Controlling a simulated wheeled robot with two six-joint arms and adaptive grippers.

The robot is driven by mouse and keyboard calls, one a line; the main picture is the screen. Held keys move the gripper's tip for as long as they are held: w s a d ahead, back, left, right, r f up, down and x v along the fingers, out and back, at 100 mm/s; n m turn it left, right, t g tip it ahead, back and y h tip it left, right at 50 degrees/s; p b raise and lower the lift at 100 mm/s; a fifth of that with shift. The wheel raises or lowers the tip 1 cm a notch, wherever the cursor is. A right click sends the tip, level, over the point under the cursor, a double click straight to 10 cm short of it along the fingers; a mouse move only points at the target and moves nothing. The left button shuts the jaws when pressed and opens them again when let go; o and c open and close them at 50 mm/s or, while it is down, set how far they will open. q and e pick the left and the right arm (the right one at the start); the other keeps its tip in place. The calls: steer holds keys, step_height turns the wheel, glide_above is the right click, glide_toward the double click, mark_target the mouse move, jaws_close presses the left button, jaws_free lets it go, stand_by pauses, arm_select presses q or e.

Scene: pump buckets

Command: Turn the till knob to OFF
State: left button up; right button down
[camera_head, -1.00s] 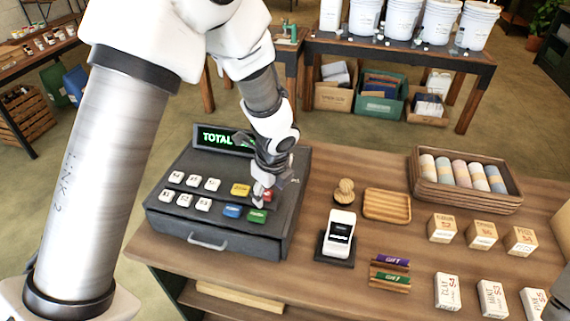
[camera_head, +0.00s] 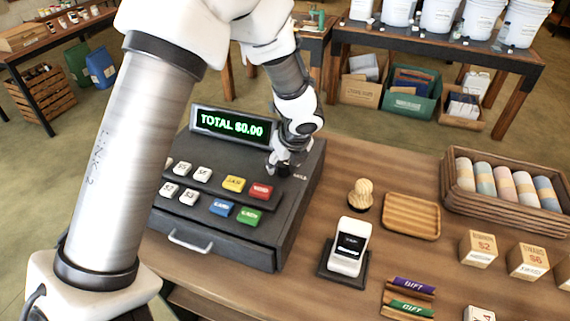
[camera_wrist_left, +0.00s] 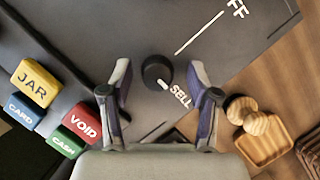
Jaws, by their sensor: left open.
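The till (camera_head: 262,222) is a dark grey register on the wooden counter, with a lit display (camera_head: 232,124) reading TOTAL $0.00. Its black round knob (camera_wrist_left: 157,71) shows in the left wrist view, with a white pointer mark toward the SELL label (camera_wrist_left: 181,95). A white line leads up to the partly cut-off OFF label (camera_wrist_left: 236,9). My left gripper (camera_wrist_left: 160,84) is open, with one finger on each side of the knob, apart from it in the picture. In the head view the left gripper (camera_head: 287,165) is over the till's right rear part and mostly hides the knob. My right gripper is not in view.
Coloured keys, including the red VOID key (camera_head: 261,191), sit left of the knob. A card reader (camera_head: 349,247), a wooden stamp (camera_head: 361,195) and a wooden tray (camera_head: 411,216) stand to the right. The counter between till and reader is clear.

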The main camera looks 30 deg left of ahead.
arm_select(q)
steer(key=shift+f, duration=0.15)
steer(key=shift+s, duration=0.2)
jaws_close()
